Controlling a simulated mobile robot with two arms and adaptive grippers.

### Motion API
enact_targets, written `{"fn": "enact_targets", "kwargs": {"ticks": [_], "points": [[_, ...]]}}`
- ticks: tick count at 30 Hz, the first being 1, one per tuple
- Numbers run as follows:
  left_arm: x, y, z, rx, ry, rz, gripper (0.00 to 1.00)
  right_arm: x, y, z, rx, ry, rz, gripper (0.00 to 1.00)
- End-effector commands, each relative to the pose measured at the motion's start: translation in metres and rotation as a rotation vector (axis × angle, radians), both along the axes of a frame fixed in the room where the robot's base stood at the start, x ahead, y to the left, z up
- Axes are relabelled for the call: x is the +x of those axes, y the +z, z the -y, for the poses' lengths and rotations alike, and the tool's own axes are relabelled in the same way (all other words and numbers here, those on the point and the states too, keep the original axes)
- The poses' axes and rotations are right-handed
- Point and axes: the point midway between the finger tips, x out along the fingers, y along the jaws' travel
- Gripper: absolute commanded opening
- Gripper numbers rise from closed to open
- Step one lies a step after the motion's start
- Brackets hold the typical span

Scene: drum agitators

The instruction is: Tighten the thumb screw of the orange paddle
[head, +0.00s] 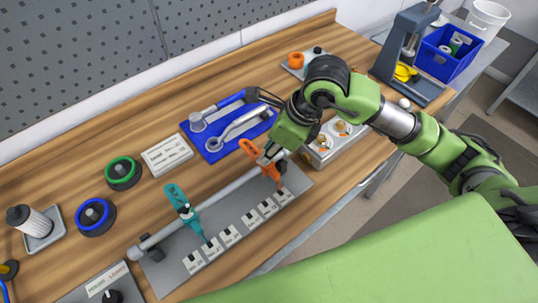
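The orange paddle (273,172) is mounted on a long grey rod (215,200) near the rod's right end. Its upper end leans up and left, and its lower tip reaches the row of labelled tiles on the grey base plate (167,276). My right gripper (266,159) comes in from the right and is at the middle of the orange paddle, where the paddle meets the rod. The gripper covers the thumb screw, so I cannot make out the screw or whether the fingers are closed on it. My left gripper is not in view.
A teal paddle (185,212) sits on the same rod, to the left. Behind are a blue tray (208,153) with tools and a white label card (167,155). A box with round gauges (321,143) stands right. Green-ringed (123,172) and blue-ringed (95,215) discs lie left.

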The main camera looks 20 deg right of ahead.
Motion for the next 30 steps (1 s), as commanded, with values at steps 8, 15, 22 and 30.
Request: {"fn": "enact_targets", "kwargs": {"ticks": [8, 15, 22, 30], "points": [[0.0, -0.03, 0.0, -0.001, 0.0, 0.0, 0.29, 0.0, -0.001, -0.003, 0.003, -0.248, 0.01, 0.0], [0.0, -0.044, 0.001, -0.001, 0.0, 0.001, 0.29, 0.0, 0.001, -0.005, 0.005, -0.417, 0.009, 0.0], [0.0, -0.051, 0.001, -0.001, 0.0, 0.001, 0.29, -0.001, 0.003, -0.005, 0.006, -0.515, 0.009, 0.0], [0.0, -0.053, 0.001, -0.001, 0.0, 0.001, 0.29, 0.0, 0.004, -0.005, 0.006, -0.558, 0.008, 0.0]]}}
